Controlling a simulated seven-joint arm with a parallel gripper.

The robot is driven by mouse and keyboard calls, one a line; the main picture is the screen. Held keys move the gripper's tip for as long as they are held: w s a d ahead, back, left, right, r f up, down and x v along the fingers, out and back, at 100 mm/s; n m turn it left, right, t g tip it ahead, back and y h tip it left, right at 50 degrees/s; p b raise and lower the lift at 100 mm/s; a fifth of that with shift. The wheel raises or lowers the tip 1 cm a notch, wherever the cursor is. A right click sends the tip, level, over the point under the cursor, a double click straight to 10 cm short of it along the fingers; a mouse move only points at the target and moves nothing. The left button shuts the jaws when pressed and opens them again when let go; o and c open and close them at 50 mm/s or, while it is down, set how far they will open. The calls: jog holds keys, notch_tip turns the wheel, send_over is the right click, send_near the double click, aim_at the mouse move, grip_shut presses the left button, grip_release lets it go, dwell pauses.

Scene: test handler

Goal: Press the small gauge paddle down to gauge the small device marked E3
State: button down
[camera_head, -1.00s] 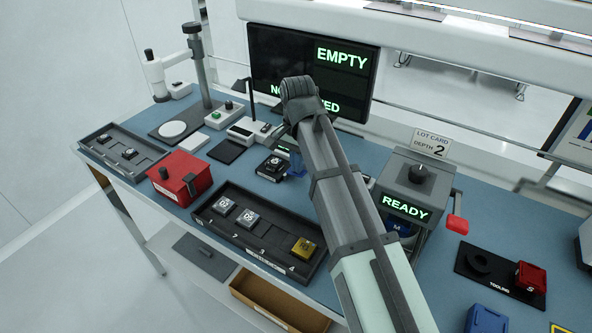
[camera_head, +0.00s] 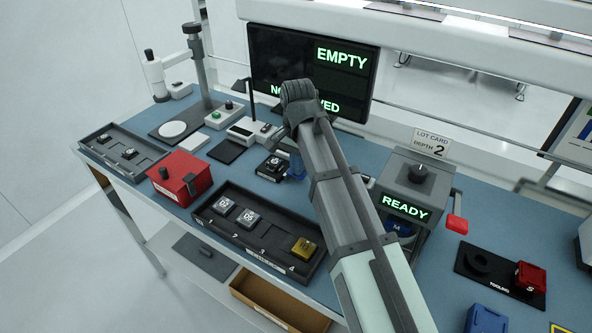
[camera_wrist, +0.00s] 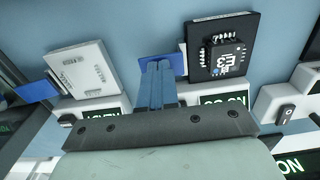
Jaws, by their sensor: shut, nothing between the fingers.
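The small device marked E3 (camera_wrist: 226,60) sits on a black square nest in the wrist view, right of my fingers. The head view shows this black gauge (camera_head: 272,168) left of my arm. A blue paddle (camera_wrist: 178,58) lies beside the E3 nest. My gripper (camera_wrist: 158,72) is shut and empty, its fingertips over the paddle's left part; I cannot tell whether they touch it. A second blue paddle (camera_wrist: 38,91) stands beside a white nest (camera_wrist: 85,69) at left. In the head view my fingertips are hidden behind my own arm.
A monitor (camera_head: 268,60) behind shows EMPTY. A red box (camera_head: 168,184) and a black tray (camera_head: 215,224) with several small devices stand at left and front. A grey machine (camera_head: 405,175) reading READY stands right of my arm. Green displays under the gauges are partly covered by my gripper.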

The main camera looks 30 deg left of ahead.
jog(key=shift+r, duration=3.5)
